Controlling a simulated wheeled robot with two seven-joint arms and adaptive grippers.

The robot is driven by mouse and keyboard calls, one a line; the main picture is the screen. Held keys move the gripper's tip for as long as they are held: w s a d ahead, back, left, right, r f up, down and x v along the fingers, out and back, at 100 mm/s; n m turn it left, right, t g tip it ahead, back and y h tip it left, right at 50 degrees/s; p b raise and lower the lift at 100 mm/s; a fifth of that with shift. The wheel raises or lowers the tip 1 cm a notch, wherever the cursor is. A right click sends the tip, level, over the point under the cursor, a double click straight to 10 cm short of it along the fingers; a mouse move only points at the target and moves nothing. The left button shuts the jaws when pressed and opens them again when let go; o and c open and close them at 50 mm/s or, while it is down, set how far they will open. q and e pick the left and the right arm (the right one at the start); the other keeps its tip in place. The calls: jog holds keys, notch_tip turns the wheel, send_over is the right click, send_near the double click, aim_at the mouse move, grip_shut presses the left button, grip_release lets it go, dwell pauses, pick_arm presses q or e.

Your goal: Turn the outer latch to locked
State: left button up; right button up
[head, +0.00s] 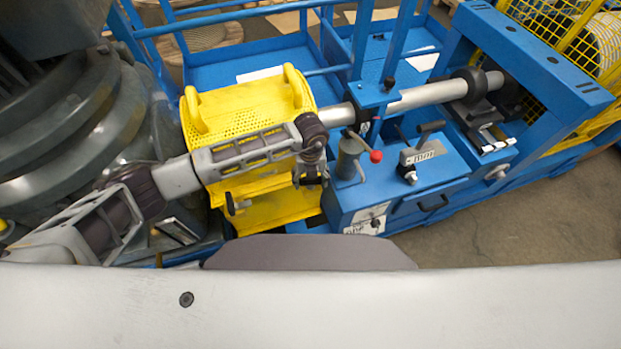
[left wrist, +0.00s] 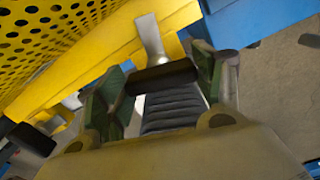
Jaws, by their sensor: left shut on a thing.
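The yellow perforated guard (head: 245,110) stands left of the blue machine; its mesh also shows in the left wrist view (left wrist: 50,35). My left gripper (head: 311,181) is at the guard's lower right corner. In the left wrist view, its green-padded fingers (left wrist: 158,75) are shut on a black latch handle (left wrist: 160,77), which lies crosswise between them. A pale metal strip (left wrist: 150,35) extends beyond it. A second black handle (left wrist: 30,138) is at the lower left, clear of the fingers; it also shows in the head view (head: 231,204). Gripper and arm mostly hide the held latch in the head view. My right gripper is out of view.
Right of the gripper, a blue bench (head: 400,190) carries a grey cylinder (head: 349,158) and a red-knobbed lever (head: 376,156). A steel shaft (head: 420,95) runs behind it. Open concrete floor (head: 500,220) lies to the lower right.

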pick_arm(q)
jog(key=shift+n, duration=1.1)
jog(key=o, duration=1)
jog(key=shift+r, duration=0.15)
jog(key=shift+r, duration=5.85)
